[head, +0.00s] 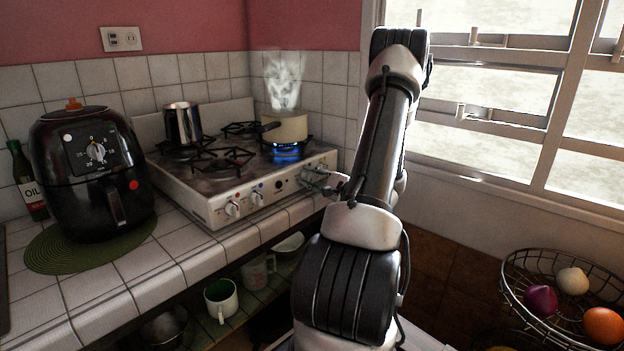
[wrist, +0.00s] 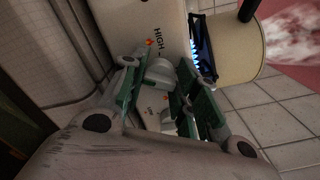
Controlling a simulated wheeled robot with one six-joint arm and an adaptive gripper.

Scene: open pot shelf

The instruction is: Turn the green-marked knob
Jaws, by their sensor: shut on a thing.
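The white gas stove (head: 215,197) stands on the tiled counter, with several knobs on its front panel. My gripper (head: 320,180) is at the right end of that panel. In the wrist view my gripper (wrist: 160,85) has its two green-padded fingers on either side of a light grey knob (wrist: 160,72), shut on it. A "HIGH" label and a small orange flame mark show beside it. A second knob (wrist: 168,121) shows between the fingers, farther down the panel. I cannot make out a green mark; the fingers hide part of the panel around the held knob.
A cream pot (head: 285,128) sits steaming over a lit blue flame (head: 288,152) at the stove's right. A metal pitcher (head: 183,124) stands at the back left. A black air fryer (head: 90,175) is left of the stove. A wire fruit basket (head: 510,285) is at right.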

